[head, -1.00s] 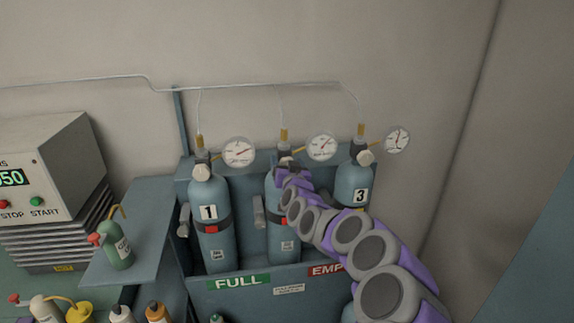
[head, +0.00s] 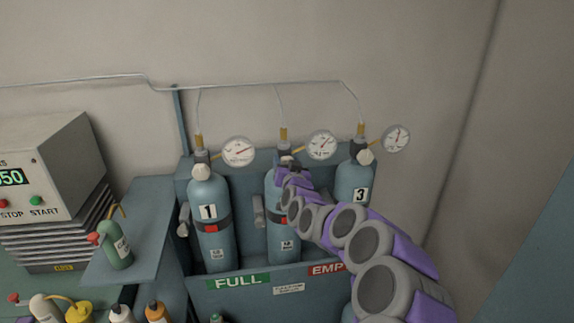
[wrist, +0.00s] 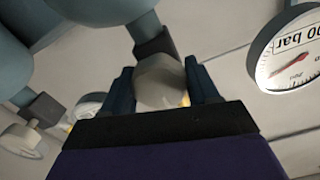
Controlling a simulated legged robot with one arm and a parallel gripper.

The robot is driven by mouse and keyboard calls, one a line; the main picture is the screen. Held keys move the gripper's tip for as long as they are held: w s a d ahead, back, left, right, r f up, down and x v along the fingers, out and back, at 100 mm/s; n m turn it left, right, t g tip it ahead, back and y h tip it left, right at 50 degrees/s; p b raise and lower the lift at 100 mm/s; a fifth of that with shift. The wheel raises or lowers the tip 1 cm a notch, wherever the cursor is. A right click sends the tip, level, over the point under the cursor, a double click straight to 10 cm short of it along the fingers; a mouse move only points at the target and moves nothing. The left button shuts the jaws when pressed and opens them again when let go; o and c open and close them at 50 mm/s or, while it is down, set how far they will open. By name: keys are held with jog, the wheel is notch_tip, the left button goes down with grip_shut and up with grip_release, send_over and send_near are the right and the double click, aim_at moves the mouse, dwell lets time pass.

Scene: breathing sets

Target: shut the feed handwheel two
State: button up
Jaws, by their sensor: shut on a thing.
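Three blue cylinders stand in a rack in the head view. The middle cylinder (head: 283,240) is partly hidden behind my arm and gripper, which cover its number. My gripper (head: 286,166) is at the valve on top of it. In the wrist view my gripper (wrist: 165,88) has its two dark fingers on either side of a pale faceted handwheel (wrist: 160,80), shut on it. The handwheel sits on a grey valve stem. Its lower part is hidden by the gripper body.
Cylinder 1 (head: 210,235), with its pale handwheel (head: 201,172), stands left, and cylinder 3 (head: 354,182) right. Round gauges, such as the middle one (head: 321,145), sit beside the valves. A shelf (head: 150,215) with a green bottle (head: 116,247) is at left.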

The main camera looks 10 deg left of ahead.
jog(key=shift+r, duration=0.15)
jog(key=o, duration=0.8)
jog(key=shift+o, duration=0.9)
jog(key=shift+s, duration=0.1)
jog(key=p+v, duration=0.2)
jog(key=v, duration=1.5)
jog(key=shift+s, duration=0.1)
